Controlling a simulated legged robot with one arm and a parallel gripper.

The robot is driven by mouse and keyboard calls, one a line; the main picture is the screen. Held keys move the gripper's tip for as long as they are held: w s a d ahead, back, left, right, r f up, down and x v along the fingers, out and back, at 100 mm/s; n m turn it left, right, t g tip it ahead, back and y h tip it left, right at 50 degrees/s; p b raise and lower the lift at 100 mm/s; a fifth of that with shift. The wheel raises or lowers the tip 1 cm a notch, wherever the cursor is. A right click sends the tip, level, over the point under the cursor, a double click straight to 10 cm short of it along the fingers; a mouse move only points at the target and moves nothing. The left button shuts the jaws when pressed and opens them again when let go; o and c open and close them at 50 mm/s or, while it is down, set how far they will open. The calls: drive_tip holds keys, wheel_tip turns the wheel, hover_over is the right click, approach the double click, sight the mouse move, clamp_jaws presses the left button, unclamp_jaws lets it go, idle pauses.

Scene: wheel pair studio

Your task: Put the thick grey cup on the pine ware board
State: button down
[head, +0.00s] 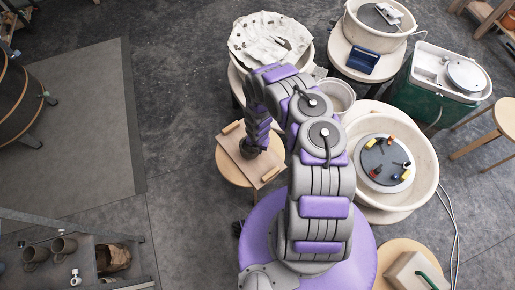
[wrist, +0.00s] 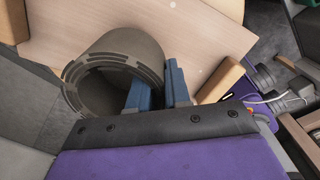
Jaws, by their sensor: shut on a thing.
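The thick grey cup (wrist: 128,52) is a dark grey cylinder, tilted in the wrist view with a slotted ring end towards the camera. My gripper (wrist: 158,92) has blue fingertips closed on its wall, one seemingly inside the ring and one outside. The pine ware board (wrist: 195,28) lies behind the cup; I cannot tell whether they touch. In the head view the board (head: 262,166) rests on a round stool, with a light wooden cleat (head: 270,173) at its near end. My gripper (head: 250,147) is over the board there, with the cup mostly hidden beneath my arm.
A clay-covered basin (head: 262,35) stands behind the board. A wheel basin (head: 385,165) with small coloured items is at right. A white bucket (head: 337,95) stands between. Two grey mugs (head: 62,247) sit on a shelf at lower left. The floor left of the stool is clear.

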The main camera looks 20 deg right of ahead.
sight(250, 148)
drive_tip(key=shift+w+d+f, duration=0.15)
drive_tip(key=shift+w+d, duration=0.05)
drive_tip(key=shift+w, duration=0.6)
wheel_tip(250, 148, down, 4)
drive_tip(key=b, duration=0.3)
drive_tip(key=shift+r, duration=0.35)
drive_tip(key=c, duration=1.1)
unclamp_jaws()
